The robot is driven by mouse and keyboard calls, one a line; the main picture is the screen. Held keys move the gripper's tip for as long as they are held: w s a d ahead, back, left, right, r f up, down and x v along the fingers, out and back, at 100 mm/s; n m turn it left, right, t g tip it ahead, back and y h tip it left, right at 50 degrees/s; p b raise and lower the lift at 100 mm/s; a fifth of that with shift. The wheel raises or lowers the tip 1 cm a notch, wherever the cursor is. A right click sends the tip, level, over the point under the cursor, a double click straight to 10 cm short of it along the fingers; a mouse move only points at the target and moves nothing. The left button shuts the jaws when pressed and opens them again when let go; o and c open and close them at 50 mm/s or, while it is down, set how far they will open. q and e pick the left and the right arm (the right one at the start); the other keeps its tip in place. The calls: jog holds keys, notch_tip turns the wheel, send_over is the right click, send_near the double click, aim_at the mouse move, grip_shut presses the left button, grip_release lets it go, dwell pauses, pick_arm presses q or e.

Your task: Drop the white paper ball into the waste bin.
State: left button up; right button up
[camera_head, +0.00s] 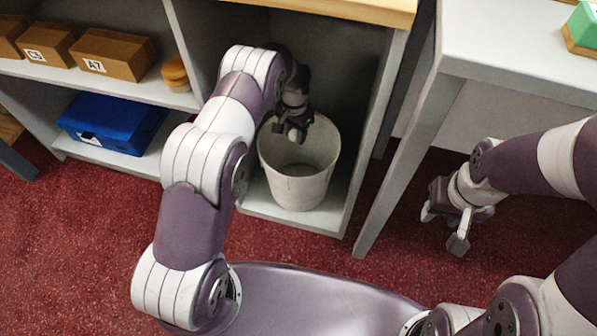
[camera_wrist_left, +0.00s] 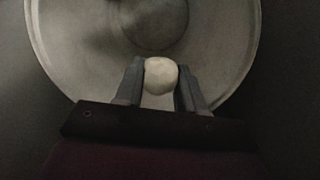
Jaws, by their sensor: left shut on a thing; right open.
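The white paper ball (camera_wrist_left: 160,76) is held between the two fingers of my left gripper (camera_wrist_left: 160,86) in the left wrist view. In the head view my left gripper (camera_head: 294,130) is over the upper back part of the white waste bin (camera_head: 300,188), and the ball is hard to make out there. The bin's round inside (camera_wrist_left: 70,60) lies behind the ball in the wrist view. The bin stands upright in the open lower compartment of a grey cabinet. My right gripper (camera_head: 452,222) is open and empty, at the right, above the red carpet.
A blue box (camera_head: 112,122) is below. Cabinet walls enclose the bin on both sides. A white table (camera_head: 510,45) stands at the right.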

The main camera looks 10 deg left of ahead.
pick_arm(q)
jog(key=o, duration=1.1)
jog(key=shift+r, duration=0.1)
notch_tip(320, 180, up, 8)
jog(key=p, duration=0.4)
jog(key=shift+f, duration=0.2)
jog(key=shift+f, duration=0.1)
